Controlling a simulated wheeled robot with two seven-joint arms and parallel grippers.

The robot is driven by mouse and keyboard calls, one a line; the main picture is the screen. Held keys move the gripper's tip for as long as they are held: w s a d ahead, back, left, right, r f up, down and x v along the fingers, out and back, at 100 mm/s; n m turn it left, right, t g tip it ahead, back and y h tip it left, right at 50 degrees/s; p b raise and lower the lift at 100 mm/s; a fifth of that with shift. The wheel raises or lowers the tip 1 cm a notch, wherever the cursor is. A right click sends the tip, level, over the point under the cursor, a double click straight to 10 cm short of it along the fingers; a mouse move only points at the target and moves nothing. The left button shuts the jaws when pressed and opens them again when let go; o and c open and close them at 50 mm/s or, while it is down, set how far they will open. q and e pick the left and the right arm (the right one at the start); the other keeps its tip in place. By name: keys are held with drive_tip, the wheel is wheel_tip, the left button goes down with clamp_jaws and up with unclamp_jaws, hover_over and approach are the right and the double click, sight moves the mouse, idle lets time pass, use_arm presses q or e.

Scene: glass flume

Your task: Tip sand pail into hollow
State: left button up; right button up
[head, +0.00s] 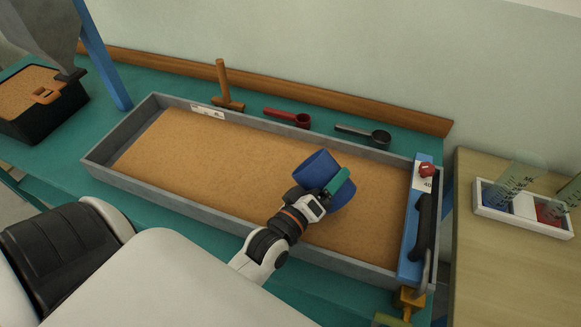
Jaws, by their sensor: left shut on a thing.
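A blue pail (316,168) with a green part (338,182), perhaps its handle, is over the right half of the sand (230,160) in the long grey flume tray. My left gripper (326,195) is shut on the pail and hides part of it. The pail looks tilted; its inside and any sand in it do not show clearly. I cannot make out a hollow in the sand; the pail and my left arm cover part of the surface. My right gripper is not in view.
The grey tray wall (190,203) surrounds the sand. A blue end piece (413,230) with a red knob (427,170) stands at the right. A mallet (224,85), red scoop (287,117) and dark scoop (365,135) lie behind. A black sand box (62,118) stands left.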

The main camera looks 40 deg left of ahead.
sight(316, 173)
use_arm(q)
drive_tip(key=shift+f+n+b, duration=0.2)
drive_tip(key=shift+n+b, duration=0.5)
idle(0.3)
drive_tip(key=shift+a+r+n, duration=0.2)
drive_tip(key=shift+r+n, duration=0.4)
drive_tip(key=shift+n, duration=0.3)
drive_tip(key=shift+w+a+f+n, duration=0.1)
drive_tip(key=shift+a+f+n, duration=0.1)
drive_tip(key=shift+a+n, duration=0.65)
idle(0.5)
drive_tip(key=shift+a+r+n+p, duration=0.25)
drive_tip(key=shift+r+n+p, duration=0.3)
drive_tip(key=shift+n+p, duration=0.6)
idle(3.6)
